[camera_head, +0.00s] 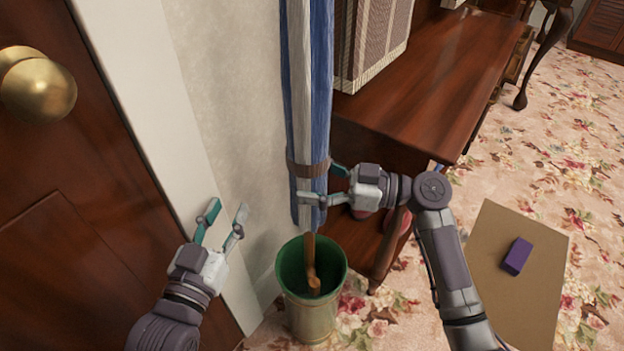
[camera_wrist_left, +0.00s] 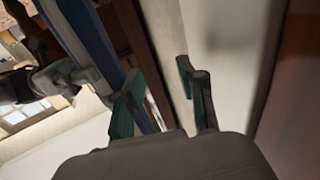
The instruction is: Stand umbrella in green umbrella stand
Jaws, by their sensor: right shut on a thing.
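A blue and white striped umbrella (camera_head: 311,90) hangs upright, with a brown band around it and a brown wooden handle (camera_head: 310,262) pointing down. The handle's lower end is within the mouth of the green umbrella stand (camera_head: 333,272) as seen from above; I cannot tell its depth. My right gripper (camera_head: 322,184) is shut on the umbrella near its brown band. My left gripper (camera_head: 226,222) is open and empty, left of the umbrella near the wall. In the left wrist view, its fingers (camera_wrist_left: 160,95) are apart, with the blue umbrella cloth (camera_wrist_left: 82,35) to the left.
A brown door with a brass knob (camera_head: 38,88) is at the left. A dark wooden table (camera_head: 430,90) bearing a woven box (camera_head: 375,40) stands close right of the umbrella. A purple block (camera_head: 517,256) lies on a tan mat (camera_head: 505,305) at the right.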

